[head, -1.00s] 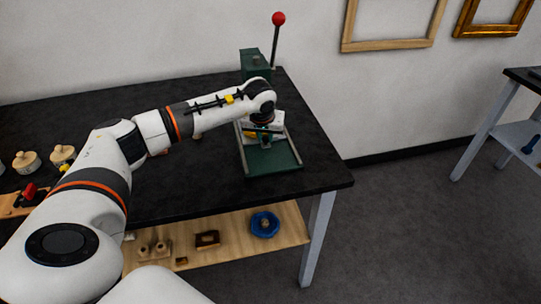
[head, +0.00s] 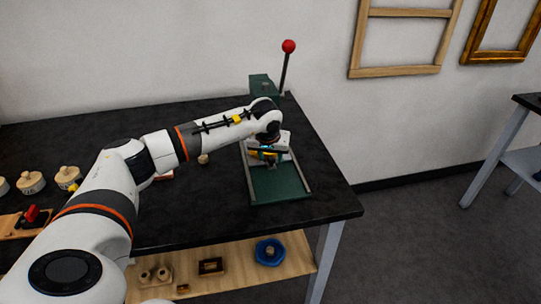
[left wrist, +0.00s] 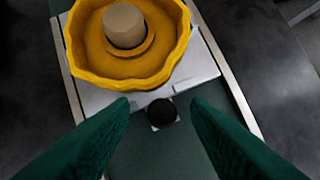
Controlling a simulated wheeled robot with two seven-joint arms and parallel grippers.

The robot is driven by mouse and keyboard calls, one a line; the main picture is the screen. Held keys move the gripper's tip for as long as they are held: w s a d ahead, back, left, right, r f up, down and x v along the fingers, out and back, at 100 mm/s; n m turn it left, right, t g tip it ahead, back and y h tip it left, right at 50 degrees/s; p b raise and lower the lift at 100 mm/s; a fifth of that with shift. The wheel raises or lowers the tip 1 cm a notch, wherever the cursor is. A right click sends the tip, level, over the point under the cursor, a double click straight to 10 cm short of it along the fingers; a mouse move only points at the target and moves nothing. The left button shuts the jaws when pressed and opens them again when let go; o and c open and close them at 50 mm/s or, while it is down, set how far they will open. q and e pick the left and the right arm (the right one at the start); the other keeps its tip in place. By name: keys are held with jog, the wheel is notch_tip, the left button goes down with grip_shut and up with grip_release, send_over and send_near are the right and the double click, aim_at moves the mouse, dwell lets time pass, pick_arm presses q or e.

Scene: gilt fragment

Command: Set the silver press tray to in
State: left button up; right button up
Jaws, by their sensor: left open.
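The silver press tray (left wrist: 202,70) sits between the rails of the green press (head: 278,184). It shows only in part behind my left gripper in the head view. A dark round knob (left wrist: 162,111) is on the tray's near edge. A yellow scalloped dish (left wrist: 88,50) with a pale cylinder (left wrist: 124,25) in it rests on the tray. My left gripper (left wrist: 160,104) is open, its green fingers on either side of the knob in the left wrist view. My right gripper is not in view.
The press lever with its red ball (head: 288,46) stands upright at the back. Lidded wooden pots (head: 31,182) stand at the far left. A lower shelf holds a blue dish (head: 270,251).

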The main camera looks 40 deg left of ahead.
pick_arm(q)
jog(key=v, duration=1.1)
jog(key=shift+r+b, duration=0.3)
jog(key=shift+b, duration=0.15)
jog(key=shift+s, duration=0.1)
